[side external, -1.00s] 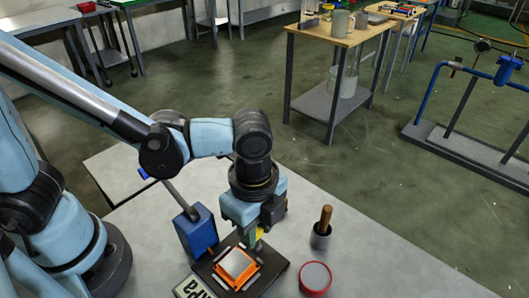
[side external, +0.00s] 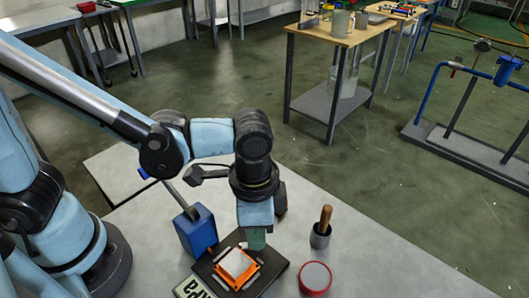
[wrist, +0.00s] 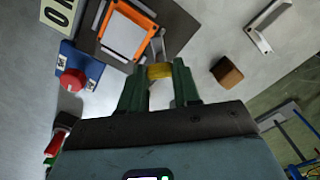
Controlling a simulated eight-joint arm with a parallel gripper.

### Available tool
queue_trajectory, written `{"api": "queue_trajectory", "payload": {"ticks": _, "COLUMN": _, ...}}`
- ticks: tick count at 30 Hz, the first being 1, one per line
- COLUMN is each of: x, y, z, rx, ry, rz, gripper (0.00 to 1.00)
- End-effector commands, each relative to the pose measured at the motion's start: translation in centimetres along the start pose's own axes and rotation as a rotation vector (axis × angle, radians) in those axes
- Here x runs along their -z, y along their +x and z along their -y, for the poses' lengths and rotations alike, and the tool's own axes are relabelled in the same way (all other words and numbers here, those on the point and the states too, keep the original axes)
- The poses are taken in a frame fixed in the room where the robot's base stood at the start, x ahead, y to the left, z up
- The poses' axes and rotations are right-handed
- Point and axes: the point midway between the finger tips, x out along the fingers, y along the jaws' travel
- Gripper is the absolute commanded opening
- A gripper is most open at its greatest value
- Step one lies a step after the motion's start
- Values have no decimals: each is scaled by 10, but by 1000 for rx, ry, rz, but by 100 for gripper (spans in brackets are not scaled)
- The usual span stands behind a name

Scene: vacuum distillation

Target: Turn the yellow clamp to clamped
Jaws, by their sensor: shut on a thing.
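The yellow clamp (wrist: 160,71) sits between my gripper's two green fingers (wrist: 158,84) in the wrist view, and the fingers are shut on it. A grey metal piece runs from it towards the orange frame (wrist: 146,20), which surrounds a pale square plate (wrist: 122,36). In the side view my gripper (side external: 256,240) points down at the back edge of the dark base (side external: 262,284), beside the orange frame (side external: 252,276). The clamp is hidden behind my gripper there.
A blue block (side external: 196,236) with a lever stands left of the base. A grey cup with a wooden handle (side external: 325,217) stands to the right, and a round red container (side external: 315,279) is in front of it. A lettered plate (side external: 190,289) lies at the left front.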

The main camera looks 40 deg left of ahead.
Motion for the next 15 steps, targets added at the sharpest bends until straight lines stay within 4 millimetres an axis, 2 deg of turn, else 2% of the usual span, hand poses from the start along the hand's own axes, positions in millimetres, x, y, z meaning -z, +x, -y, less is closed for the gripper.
{"api": "queue_trajectory", "payload": {"ticks": 15, "x": -1, "y": 0, "z": 0, "rx": 0, "ry": -480, "rz": 3, "gripper": 1}}
